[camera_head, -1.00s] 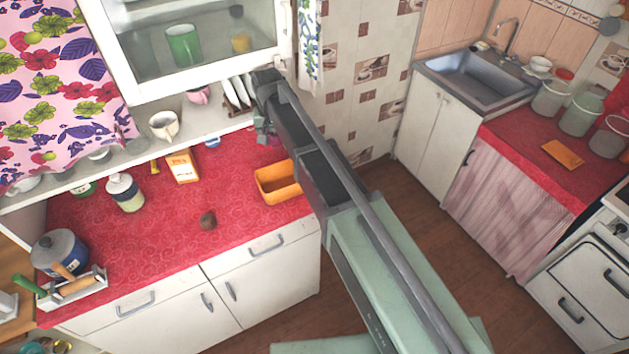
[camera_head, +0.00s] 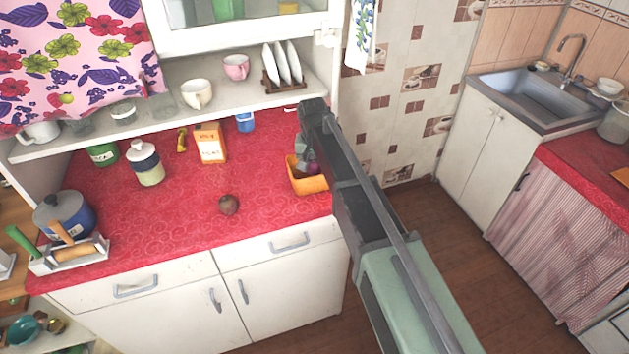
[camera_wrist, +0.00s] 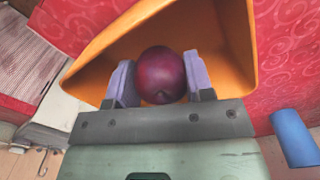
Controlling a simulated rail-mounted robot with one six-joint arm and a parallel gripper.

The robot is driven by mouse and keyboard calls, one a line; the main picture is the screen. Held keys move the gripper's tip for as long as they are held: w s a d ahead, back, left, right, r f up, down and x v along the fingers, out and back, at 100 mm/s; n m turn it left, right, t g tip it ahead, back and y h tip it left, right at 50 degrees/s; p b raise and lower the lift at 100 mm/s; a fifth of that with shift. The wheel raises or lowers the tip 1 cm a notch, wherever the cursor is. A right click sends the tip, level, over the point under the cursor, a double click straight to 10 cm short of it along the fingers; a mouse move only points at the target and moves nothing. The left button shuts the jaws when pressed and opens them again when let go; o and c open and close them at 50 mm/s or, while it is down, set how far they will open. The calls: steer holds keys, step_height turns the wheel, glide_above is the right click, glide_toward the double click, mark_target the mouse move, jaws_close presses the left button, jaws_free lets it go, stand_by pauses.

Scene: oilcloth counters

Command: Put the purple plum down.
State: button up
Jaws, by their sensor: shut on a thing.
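The purple plum (camera_wrist: 161,75) sits between the two fingers of my gripper (camera_wrist: 161,82) in the wrist view, with a finger against each side. My gripper is shut on it. Behind the plum, the orange bin (camera_wrist: 120,55) fills much of the wrist view. In the head view the orange bin (camera_head: 309,185) stands on the red counter near its right end. There the plum (camera_head: 313,168) shows only in part, beside my gripper (camera_head: 306,160), over the bin's opening. I cannot tell whether the plum touches the bin floor.
A dark round fruit (camera_head: 229,205) lies on the red counter (camera_head: 180,225). A carton (camera_head: 210,143), a jar (camera_head: 146,163) and a blue cup (camera_head: 245,122) stand farther back. A pot (camera_head: 64,214) and a rack stand left. The counter's middle is largely clear.

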mark_target(314, 174)
step_height(314, 174, down, 4)
steer(key=shift+r+b, duration=0.1)
steer(key=shift+b, duration=1.05)
steer(key=shift+r+p, duration=0.3)
steer(key=shift+f, duration=0.25)
steer(key=o, duration=0.9)
steer(key=shift+r, duration=0.1)
step_height(314, 174, up, 13)
steer(key=p, duration=1.2)
steer(key=shift+a, duration=0.15)
steer(key=shift+f, duration=0.35)
